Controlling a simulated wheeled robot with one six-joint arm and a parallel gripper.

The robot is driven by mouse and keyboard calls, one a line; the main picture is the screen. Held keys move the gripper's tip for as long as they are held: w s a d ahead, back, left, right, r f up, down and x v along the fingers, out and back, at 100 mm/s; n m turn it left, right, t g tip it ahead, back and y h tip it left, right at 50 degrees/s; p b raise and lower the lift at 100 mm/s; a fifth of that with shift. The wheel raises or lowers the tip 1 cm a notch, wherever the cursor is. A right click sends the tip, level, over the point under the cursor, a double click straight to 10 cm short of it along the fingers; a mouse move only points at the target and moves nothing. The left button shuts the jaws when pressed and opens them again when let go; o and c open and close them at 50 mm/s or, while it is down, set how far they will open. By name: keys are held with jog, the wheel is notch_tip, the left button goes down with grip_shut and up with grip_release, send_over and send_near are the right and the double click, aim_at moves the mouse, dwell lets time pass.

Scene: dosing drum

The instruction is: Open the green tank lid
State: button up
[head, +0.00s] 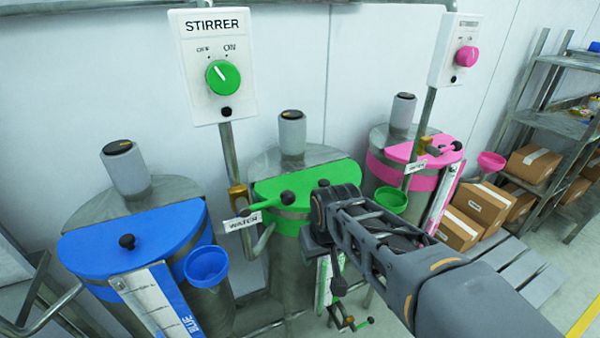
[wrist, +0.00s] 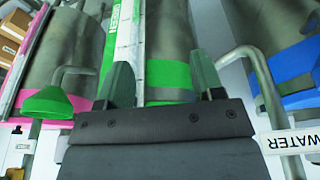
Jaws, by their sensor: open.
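The green tank lid (head: 322,179) is the green half-round flap on top of the middle metal tank. It lies flat and shut, with a dark round knob (head: 288,198) near its front edge. My gripper (head: 325,245) is in front of the green tank, below and to the right of the knob. In the wrist view my gripper (wrist: 165,85) has its two fingers apart with nothing between them. The green tank's metal wall and green band (wrist: 168,75) show beyond the fingers. The lid's knob is not visible in the wrist view.
A blue-lidded tank (head: 130,240) stands left and a pink-lidded tank (head: 410,150) right. A pipe with a WATER label (head: 243,222) runs beside the green lid. A green funnel (head: 391,200) sits right of it. A STIRRER panel (head: 213,68) hangs above.

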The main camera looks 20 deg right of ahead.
jog(key=w+d+r+n+g+p, duration=0.1)
jog(key=w+d+r+n+p, duration=0.1)
jog(key=w+r, duration=0.4)
notch_tip(320, 180, up, 11)
jog(key=n+g+p, duration=0.2)
jog(key=n+p, duration=0.1)
jog(key=n, duration=1.2)
send_over(324, 181)
notch_tip(324, 181, down, 13)
jog(key=shift+f, duration=0.1)
jog(key=shift+c, duration=0.4)
grip_shut()
